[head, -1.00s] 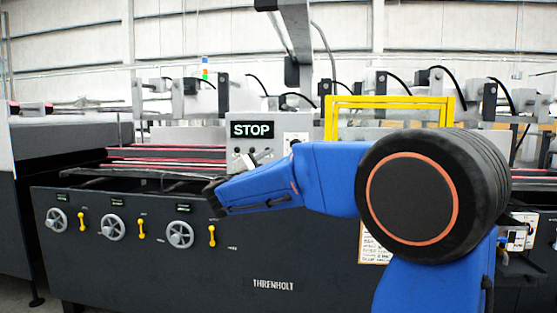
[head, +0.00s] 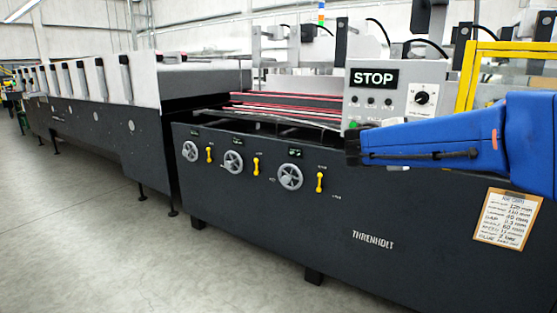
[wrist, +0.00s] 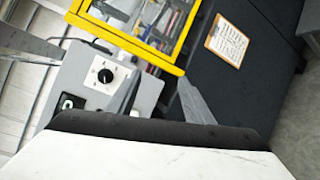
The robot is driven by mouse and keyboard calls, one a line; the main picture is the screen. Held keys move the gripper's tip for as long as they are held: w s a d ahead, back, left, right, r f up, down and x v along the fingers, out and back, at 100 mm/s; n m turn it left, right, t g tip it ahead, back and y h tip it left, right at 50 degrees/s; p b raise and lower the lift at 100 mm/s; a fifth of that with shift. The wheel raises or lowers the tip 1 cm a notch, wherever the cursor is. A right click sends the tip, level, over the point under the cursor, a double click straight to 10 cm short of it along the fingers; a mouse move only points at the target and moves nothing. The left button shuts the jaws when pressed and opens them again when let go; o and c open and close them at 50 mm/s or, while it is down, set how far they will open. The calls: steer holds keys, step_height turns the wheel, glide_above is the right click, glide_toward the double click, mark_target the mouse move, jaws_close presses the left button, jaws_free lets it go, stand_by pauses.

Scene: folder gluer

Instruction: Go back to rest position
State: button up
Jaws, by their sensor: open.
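My gripper (head: 354,147) is at the left end of my blue arm in the head view, in front of the lower part of the STOP control panel (head: 421,101). In the wrist view, its two grey fingers stand wide apart with nothing between them, so my gripper (wrist: 118,62) is open and empty. The grey panel with a black knob (wrist: 105,76) lies beyond the fingers there. I cannot tell from these views whether the gripper touches the panel.
The dark Threnholt machine (head: 330,235) has three handwheels (head: 290,177) and yellow levers (head: 320,182) on its front. A yellow guard frame (head: 469,75) rises at the right, and a paper card (head: 508,219) hangs below my arm. Clear grey floor (head: 100,230) lies at the front left.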

steer(key=s+f+m+g+y, duration=0.4)
steer(key=s+f+m+y, duration=0.15)
steer(key=s+f, duration=1.05)
steer(key=s+a+f+m+y, duration=0.2)
steer(key=s+a+f+y, duration=0.2)
steer(key=s, duration=0.5)
steer(key=s+a+f+m+y, duration=0.2)
steer(key=s+a+f+y, duration=0.3)
steer(key=s+a+f, duration=0.2)
steer(key=shift+s+a+m, duration=0.35)
steer(key=shift+s+a, duration=0.55)
steer(key=shift+a, duration=0.2)
